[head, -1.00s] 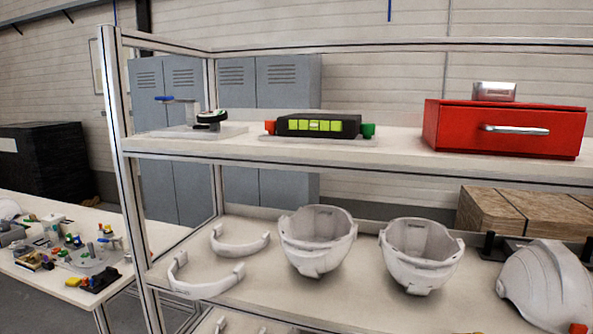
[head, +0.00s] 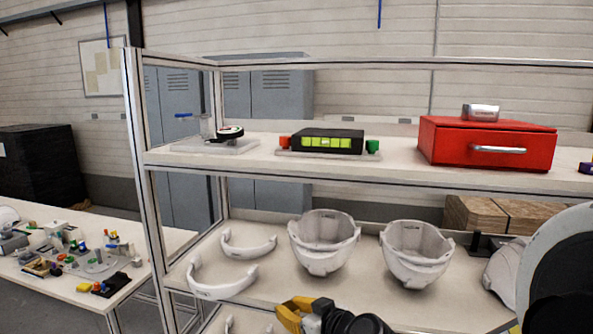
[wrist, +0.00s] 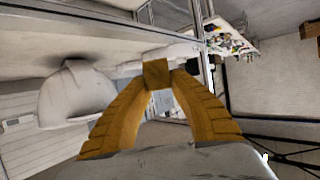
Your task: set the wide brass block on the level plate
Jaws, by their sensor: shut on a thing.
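My gripper (wrist: 157,80) has yellow fingers, shut on a small brass-coloured block (wrist: 157,73) at their tips in the wrist view. In the head view my gripper (head: 292,313) is at the bottom edge, in front of and below the lower shelf's front; I cannot make out the block there. On the upper shelf, a black level unit (head: 327,140) with yellow-green windows and red and green end knobs sits on a thin grey plate (head: 300,155). Which surface is the level plate is not certain; this one looks likely.
Left of it is a clear plate (head: 215,148) with a round dial and blue handle. A red drawer box (head: 487,145) stands right. White helmet shells (head: 324,240) and curved bands fill the lower shelf (head: 275,290). A frame post (head: 140,180) stands at left.

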